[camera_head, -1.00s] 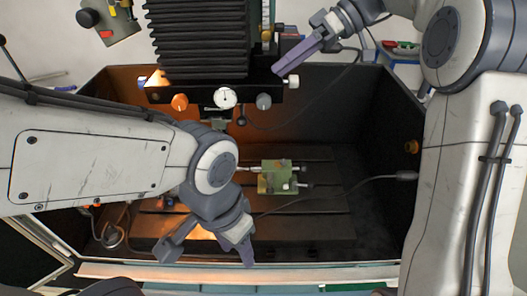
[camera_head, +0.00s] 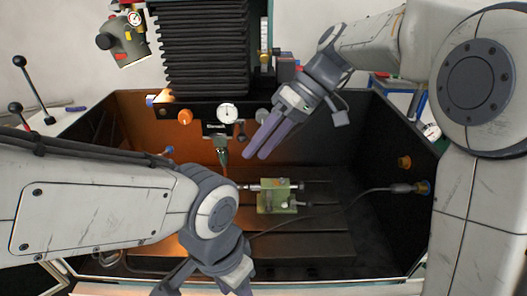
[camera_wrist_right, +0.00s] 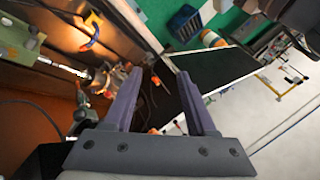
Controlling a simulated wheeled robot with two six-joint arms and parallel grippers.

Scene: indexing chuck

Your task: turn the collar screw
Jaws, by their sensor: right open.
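The indexing chuck shows as a green block (camera_head: 278,196) on the machine bed, with a metal shaft (camera_head: 247,187) reaching left from it. In the right wrist view the green block (camera_wrist_right: 18,42) is at the upper left, its shaft (camera_wrist_right: 62,68) pointing towards my fingers. I cannot make out the collar screw. My right gripper (camera_head: 257,156) is open and empty, above and behind the block, fingers pointing down-left; its spread fingers show in the wrist view (camera_wrist_right: 160,78). My left gripper (camera_head: 207,288) is low in front of the bed, fingers spread, partly cut off by the lower edge.
The machine head with black bellows (camera_head: 205,50) and a dial gauge (camera_head: 227,113) hangs over the bed. A spindle (camera_head: 221,150) is close left of my right gripper. A cable (camera_head: 345,205) crosses the right side.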

